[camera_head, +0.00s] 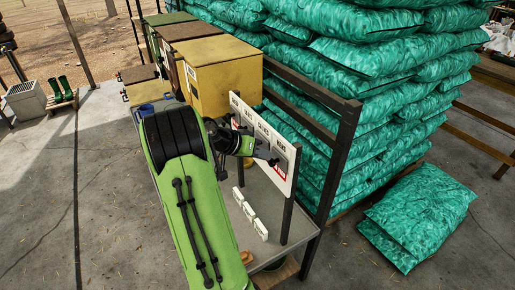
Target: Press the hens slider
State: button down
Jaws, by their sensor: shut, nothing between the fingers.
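A white panel (292,178) stands upright on the grey bench, with a row of black labels along its top. The rightmost label (279,146) appears to read HENS. A small red part (281,171) shows below that label, partly behind my gripper; I cannot make out the slider's shape or position. My gripper (274,160) is shut and empty, in front of the right part of the panel, close to the red part. I cannot tell whether it touches. My green arm hides the panel's lower left.
A dark post frame (341,150) and stacked teal sacks (370,55) stand behind; more sacks (418,213) lie at right.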

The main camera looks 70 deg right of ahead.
notch_tip(320, 180, down, 6)
jog(key=b, duration=0.5)
jog(key=shift+a+r, duration=0.1)
jog(key=shift+r, duration=0.05)
jog(key=p+v, duration=0.3)
jog(key=v, duration=1.2)
jog(key=shift+w+a+r, duration=0.15)
jog(key=shift+w+r, duration=0.05)
jog(key=shift+r, duration=0.1)
